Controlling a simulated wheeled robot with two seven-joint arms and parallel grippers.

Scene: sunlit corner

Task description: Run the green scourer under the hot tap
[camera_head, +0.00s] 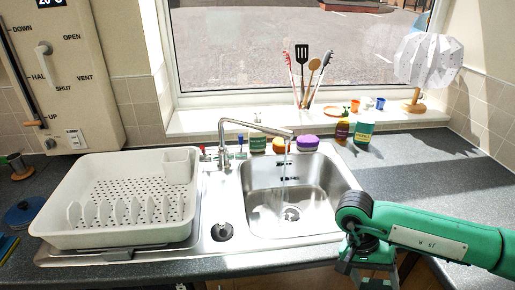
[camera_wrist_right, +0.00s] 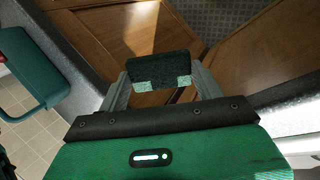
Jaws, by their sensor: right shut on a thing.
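My right gripper (camera_head: 368,276) is at the bottom of the head view, in front of the counter's edge, right of and nearer than the sink. In the right wrist view it is shut on a dark green scourer (camera_wrist_right: 158,66), which sits between the two fingers. The scourer is hidden in the head view. The steel sink bowl (camera_head: 262,212) stands left of the gripper. My left gripper is not in view.
A white dish rack (camera_head: 70,235) stands left of the sink. A black plug (camera_head: 222,231) lies on the drainer. An orange sponge (camera_head: 280,145), a purple sponge (camera_head: 307,142) and bottles (camera_head: 363,132) line the back. The counter (camera_head: 430,175) at right is clear.

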